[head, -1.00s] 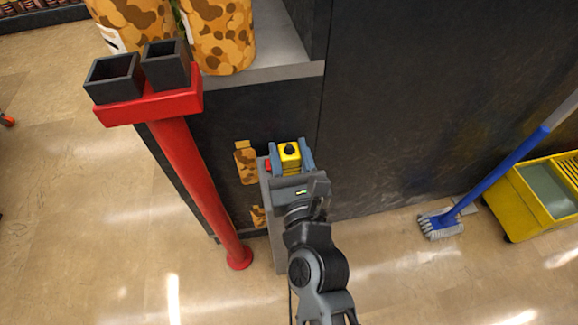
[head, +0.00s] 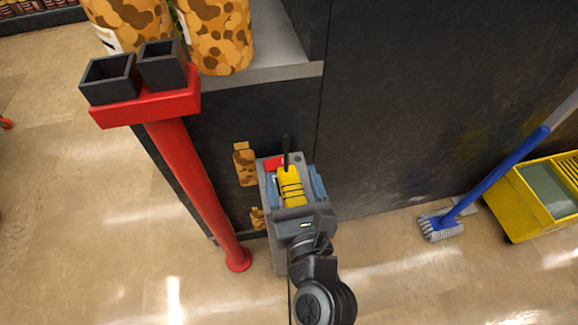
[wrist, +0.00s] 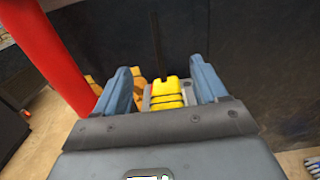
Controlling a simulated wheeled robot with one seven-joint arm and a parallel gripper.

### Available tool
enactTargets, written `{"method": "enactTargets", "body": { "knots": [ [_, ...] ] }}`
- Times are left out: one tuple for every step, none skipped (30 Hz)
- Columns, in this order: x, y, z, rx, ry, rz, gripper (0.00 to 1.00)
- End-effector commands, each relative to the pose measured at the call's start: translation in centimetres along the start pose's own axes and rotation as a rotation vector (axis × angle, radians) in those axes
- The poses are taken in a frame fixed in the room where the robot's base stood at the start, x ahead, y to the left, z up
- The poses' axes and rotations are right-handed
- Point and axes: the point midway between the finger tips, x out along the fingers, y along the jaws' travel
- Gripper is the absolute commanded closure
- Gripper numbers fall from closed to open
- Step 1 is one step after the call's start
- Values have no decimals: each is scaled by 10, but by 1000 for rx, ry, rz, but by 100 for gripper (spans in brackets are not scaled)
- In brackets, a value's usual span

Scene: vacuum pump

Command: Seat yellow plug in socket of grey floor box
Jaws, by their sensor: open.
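The yellow plug (head: 291,188) is over the top of the grey floor box (head: 297,158), with its black cable end pointing away toward the dark wall. It looks laid over rather than upright. In the wrist view the plug (wrist: 167,92) shows between my two blue fingers, with a gap on each side. My gripper (head: 290,180) is open around the plug and not clamped on it. The socket and the plug's lower end are hidden, so I cannot tell whether any part is in the socket.
A red part (head: 274,162) sits on the box's top. A red post (head: 190,175) with black square tubes stands to the left. The dark wall (head: 430,90) is close behind the box. A blue-handled mop (head: 490,190) and yellow bucket (head: 535,205) are at the right.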

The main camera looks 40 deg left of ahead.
Motion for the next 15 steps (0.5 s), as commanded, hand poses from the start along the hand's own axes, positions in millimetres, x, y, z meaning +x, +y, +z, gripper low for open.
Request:
{"method": "enactTargets", "body": {
  "knots": [
    [-12,0,-2,0,2,-2,28],
    [-18,0,-3,1,2,-1,28],
    [-26,0,-2,0,2,-1,28],
    [-32,0,-3,1,3,-1,28],
    [-38,0,-2,1,1,0,28],
    [-45,0,-3,0,2,0,28],
    [-50,0,-2,1,1,0,28],
    [-54,0,-2,1,1,-1,28],
    [-60,0,-1,-1,0,-1,28],
    [-63,0,-2,0,0,-1,28],
    [-67,0,-2,1,1,-1,28],
    [-70,0,-1,0,0,-1,28],
    [-73,0,-1,-1,0,-1,28],
    [-75,0,-1,-1,0,-1,28],
    [-77,0,-1,-1,0,-1,28]
  ]
}}
